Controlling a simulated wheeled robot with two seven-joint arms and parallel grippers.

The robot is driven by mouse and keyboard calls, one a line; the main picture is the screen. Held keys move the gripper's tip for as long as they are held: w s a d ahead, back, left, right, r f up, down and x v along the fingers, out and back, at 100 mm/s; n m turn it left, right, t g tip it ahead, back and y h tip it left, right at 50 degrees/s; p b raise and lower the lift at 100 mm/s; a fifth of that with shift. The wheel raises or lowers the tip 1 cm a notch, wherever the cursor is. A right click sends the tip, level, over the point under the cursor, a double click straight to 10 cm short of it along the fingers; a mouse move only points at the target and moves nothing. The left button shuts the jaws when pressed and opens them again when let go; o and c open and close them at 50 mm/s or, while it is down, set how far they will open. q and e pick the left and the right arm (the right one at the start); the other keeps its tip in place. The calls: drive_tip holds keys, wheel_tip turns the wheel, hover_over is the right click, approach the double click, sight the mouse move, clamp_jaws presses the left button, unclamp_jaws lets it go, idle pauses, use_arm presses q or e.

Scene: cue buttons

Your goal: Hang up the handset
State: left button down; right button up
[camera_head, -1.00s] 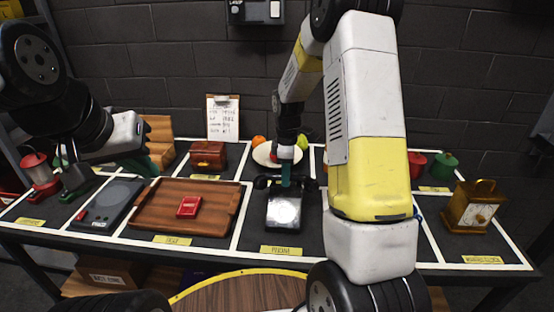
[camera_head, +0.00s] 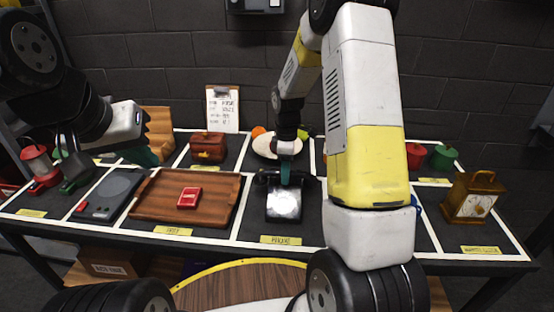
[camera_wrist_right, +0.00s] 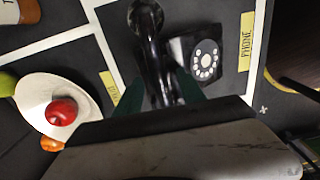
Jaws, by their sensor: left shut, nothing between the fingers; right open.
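The black phone (camera_head: 284,204) with its pale dial stands in the middle section of the table, and its dial also shows in the right wrist view (camera_wrist_right: 206,58). The black handset (camera_wrist_right: 150,55) lies along the phone's back side, crosswise in the head view (camera_head: 266,177). I cannot tell whether it is fully seated on the cradle. My right gripper (camera_wrist_right: 160,95) is open, its green fingers on either side of the handset; contact is unclear. It is above the phone in the head view (camera_head: 285,172). My left gripper (camera_head: 146,157) is shut and empty at the left, away from the phone.
A wooden tray (camera_head: 222,215) with a red item (camera_head: 189,198) is left of the phone. A white plate (camera_head: 262,147) with fruit is behind it. A brass clock (camera_head: 472,197) stands at the right. My right arm hides the table right of the phone.

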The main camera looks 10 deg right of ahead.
wheel_tip(320, 180, up, 8)
drive_tip(key=s+r+m+t, duration=0.2)
drive_tip(key=s+r+m, duration=0.4)
drive_tip(key=r, duration=0.4)
drive_tip(key=s+a+r+m+t+y, duration=0.1)
drive_tip(key=s+r+m, duration=0.3)
drive_tip(key=s, duration=0.5)
drive_tip(key=s+a+r+m+t+y, duration=0.1)
drive_tip(key=s+r+m+t, duration=0.2)
drive_tip(key=s, duration=0.6)
drive_tip(key=shift+s+r+m, duration=0.15)
drive_tip(key=shift+r+m, duration=0.3)
drive_tip(key=shift+m, duration=0.15)
